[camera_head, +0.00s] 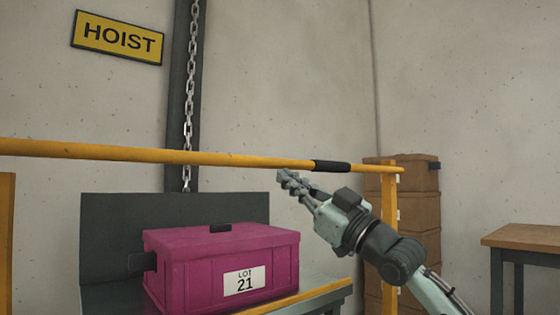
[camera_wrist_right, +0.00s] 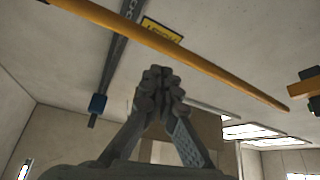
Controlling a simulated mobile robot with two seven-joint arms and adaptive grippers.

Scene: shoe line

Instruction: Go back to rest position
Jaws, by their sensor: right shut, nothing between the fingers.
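My right gripper (camera_head: 287,179) is raised in the head view, to the right of and above the magenta box. Its arm comes in from the lower right. In the right wrist view the fingertips (camera_wrist_right: 160,90) of this gripper meet, with nothing between them. The gripper appears just below the yellow rail (camera_head: 230,159) in the head view; I cannot tell how far apart they are in depth. My left gripper does not show in either view.
A magenta box (camera_head: 190,268) labelled LOT 21 sits on a grey table (camera_head: 330,292). A chain (camera_head: 190,90) hangs behind the rail beside a HOIST sign (camera_head: 117,37). Stacked brown boxes (camera_head: 422,215) stand behind my right arm. A wooden table (camera_head: 525,238) is at the far right.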

